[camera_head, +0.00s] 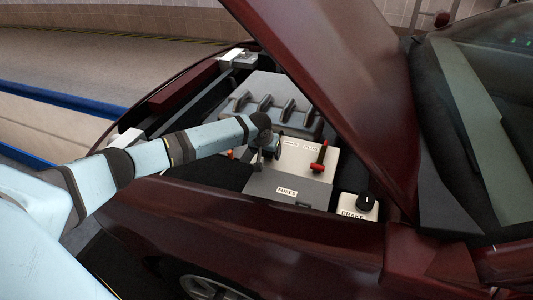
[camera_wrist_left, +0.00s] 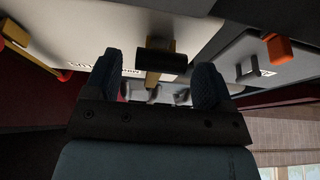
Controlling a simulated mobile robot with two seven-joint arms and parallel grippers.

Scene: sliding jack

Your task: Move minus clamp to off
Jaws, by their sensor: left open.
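The minus clamp is a black handle (camera_wrist_left: 160,62) on a brass-coloured post in the left wrist view. It lies between the fingertips of my left gripper (camera_wrist_left: 157,78), which is open with a gap on each side of it. In the head view my left gripper (camera_head: 267,152) is over the left part of the pale battery top (camera_head: 298,155) and hides most of the minus clamp. The red clamp (camera_head: 320,158) stands upright to the right on the battery. Lettering behind the fingers is partly covered. My right gripper is not in view.
A grey fuse box (camera_head: 288,188) sits in front of the battery. A white brake reservoir (camera_head: 357,205) with a black cap is to the right. The engine cover (camera_head: 268,100) lies behind. The raised dark red hood (camera_head: 335,85) slants over the bay on the right.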

